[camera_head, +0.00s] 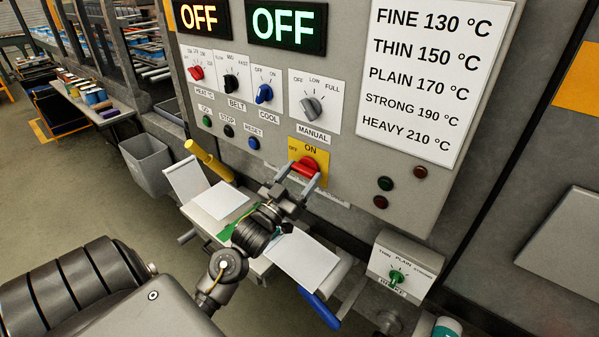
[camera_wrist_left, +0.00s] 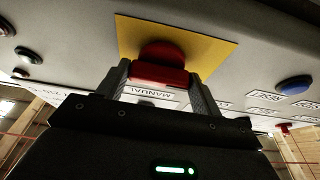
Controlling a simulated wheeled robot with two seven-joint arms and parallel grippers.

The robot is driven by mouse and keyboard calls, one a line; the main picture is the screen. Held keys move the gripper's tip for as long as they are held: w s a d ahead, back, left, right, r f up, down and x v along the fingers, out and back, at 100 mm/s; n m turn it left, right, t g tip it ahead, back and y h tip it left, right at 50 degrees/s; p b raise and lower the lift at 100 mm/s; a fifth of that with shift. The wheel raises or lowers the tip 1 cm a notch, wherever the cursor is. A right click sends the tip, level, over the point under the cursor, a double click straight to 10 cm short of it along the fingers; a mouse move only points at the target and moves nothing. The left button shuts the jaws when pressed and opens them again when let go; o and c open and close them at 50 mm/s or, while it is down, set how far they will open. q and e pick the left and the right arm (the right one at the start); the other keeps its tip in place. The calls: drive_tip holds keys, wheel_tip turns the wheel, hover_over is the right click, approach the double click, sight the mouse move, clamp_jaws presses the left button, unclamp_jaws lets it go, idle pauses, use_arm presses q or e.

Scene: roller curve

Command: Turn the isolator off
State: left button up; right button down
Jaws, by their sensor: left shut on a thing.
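The isolator is a red rotary handle (camera_head: 305,166) on a yellow plate (camera_head: 321,157) marked OFF and ON, low on the grey control panel. Its handle slants in the head view, and I cannot tell for certain which mark it points to. My left gripper (camera_head: 298,178) is shut on the red handle, one finger on each side. In the left wrist view the red handle (camera_wrist_left: 158,75) sits between the two fingers (camera_wrist_left: 160,82), in front of the yellow plate (camera_wrist_left: 190,35). My right gripper does not show in either view.
Above the isolator are several knobs, including the grey MANUAL knob (camera_head: 311,108) and blue COOL knob (camera_head: 264,93). Two displays read OFF (camera_head: 286,25). A small box with a green knob (camera_head: 398,278) is lower right. Papers on a shelf (camera_head: 302,258) lie below the gripper.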

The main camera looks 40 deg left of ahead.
use_arm(q)
drive_tip(key=shift+n, duration=0.3)
drive_tip(key=o, duration=1)
drive_tip(key=b+v, duration=0.4)
drive_tip(key=v, duration=0.6)
drive_tip(key=shift+s+f, duration=0.15)
drive_tip(key=shift+s, duration=0.2)
